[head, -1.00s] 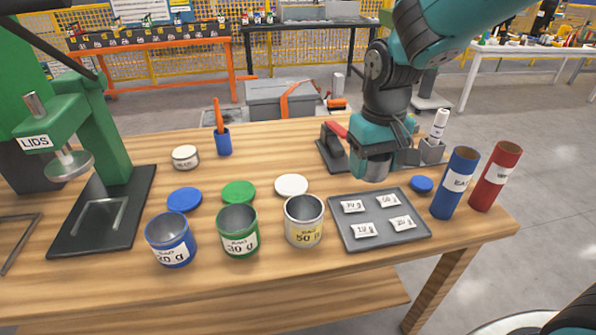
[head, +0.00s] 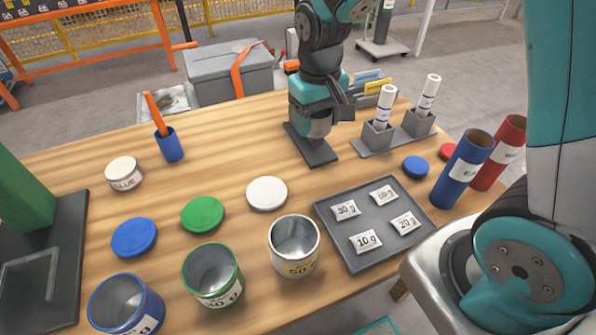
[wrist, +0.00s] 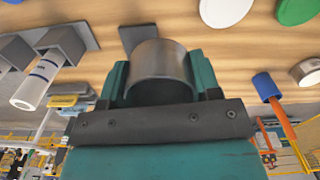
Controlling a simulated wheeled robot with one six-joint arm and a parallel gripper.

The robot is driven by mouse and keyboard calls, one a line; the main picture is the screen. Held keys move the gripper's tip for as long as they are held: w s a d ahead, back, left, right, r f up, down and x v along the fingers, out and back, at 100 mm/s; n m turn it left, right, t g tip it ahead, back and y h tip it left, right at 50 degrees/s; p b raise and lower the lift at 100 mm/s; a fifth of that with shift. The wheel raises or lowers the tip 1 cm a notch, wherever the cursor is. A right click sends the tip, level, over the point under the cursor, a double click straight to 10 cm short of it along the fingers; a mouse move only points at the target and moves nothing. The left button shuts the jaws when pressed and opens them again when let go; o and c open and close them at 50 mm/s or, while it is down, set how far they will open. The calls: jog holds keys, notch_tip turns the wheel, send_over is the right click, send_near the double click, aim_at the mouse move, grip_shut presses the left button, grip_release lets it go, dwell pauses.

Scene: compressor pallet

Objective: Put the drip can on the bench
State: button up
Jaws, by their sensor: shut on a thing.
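My gripper (head: 318,117) is over the back part of the wooden bench (head: 245,155). It is shut on a grey metal can, which I take to be the drip can (wrist: 158,60). In the wrist view the can sits between the two teal fingers, its rounded wall and rim showing. In the head view the fingers mostly hide it. I cannot tell whether its bottom touches the bench or hangs above it.
A dark flat base (head: 312,152) lies just below my gripper. Tube holders (head: 378,137) stand to its right, a grey tray (head: 338,232) with packets in front. A white lid (head: 267,193) and green lid (head: 203,214) lie front left. Bench left of my gripper is clear.

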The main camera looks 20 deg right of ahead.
aim_at(313, 182)
notch_tip(313, 182, down, 16)
jog(key=shift+r, duration=0.1)
dwell(0.4)
jog(key=o, duration=0.6)
jog(key=shift+c, duration=0.2)
jog(key=o, duration=0.4)
jog(key=shift+o, duration=0.2)
